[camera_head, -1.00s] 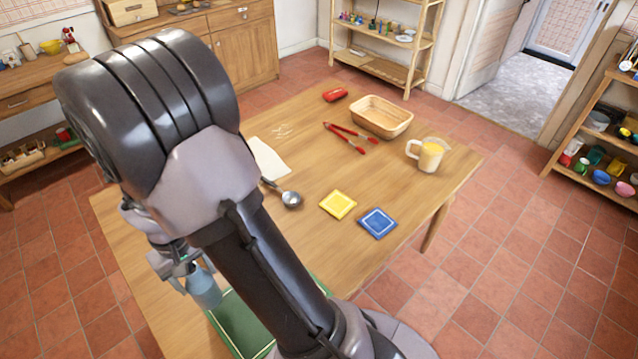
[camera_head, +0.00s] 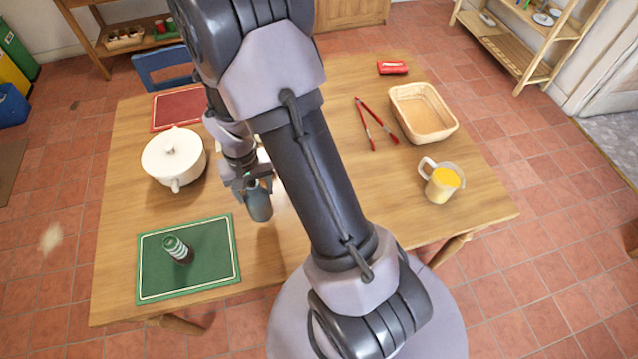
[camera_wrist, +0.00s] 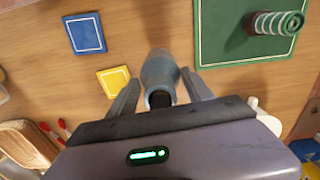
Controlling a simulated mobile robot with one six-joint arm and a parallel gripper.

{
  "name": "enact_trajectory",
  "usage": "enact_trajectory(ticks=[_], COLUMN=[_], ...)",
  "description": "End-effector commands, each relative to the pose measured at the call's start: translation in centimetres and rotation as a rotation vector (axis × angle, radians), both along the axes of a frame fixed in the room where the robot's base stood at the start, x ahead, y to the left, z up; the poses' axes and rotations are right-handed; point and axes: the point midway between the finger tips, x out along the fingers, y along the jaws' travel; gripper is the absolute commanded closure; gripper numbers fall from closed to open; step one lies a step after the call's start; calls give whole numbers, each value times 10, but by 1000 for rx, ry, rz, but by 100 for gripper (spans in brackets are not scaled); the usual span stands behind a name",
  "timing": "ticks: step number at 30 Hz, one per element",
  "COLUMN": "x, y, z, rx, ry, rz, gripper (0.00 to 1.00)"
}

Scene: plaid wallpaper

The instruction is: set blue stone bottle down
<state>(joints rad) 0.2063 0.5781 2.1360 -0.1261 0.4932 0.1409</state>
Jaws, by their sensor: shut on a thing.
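My gripper (camera_head: 252,186) is shut on the blue stone bottle (camera_head: 259,203), a grey-blue bottle. It hangs below the fingers near the middle of the wooden table, right of the green mat. In the wrist view the bottle (camera_wrist: 159,72) sits between the two fingers of my gripper (camera_wrist: 158,85). Part of the bottle is hidden by the fingers. I cannot tell whether its base touches the table.
A green mat (camera_head: 215,268) bears a dark striped bottle (camera_head: 178,249). A white pot (camera_head: 174,158) stands behind it. A basket (camera_head: 422,112), red tongs (camera_head: 377,121) and a yellow-filled jug (camera_head: 441,183) are to the right. Bare wood lies between mat and my arm.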

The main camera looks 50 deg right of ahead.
Motion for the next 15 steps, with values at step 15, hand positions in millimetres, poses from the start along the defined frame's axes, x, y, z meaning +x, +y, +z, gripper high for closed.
enact_trajectory(ticks=[15], x=[-18], y=[-112], z=[-13], rx=[0], ry=[0], rz=[-8], gripper=[100])
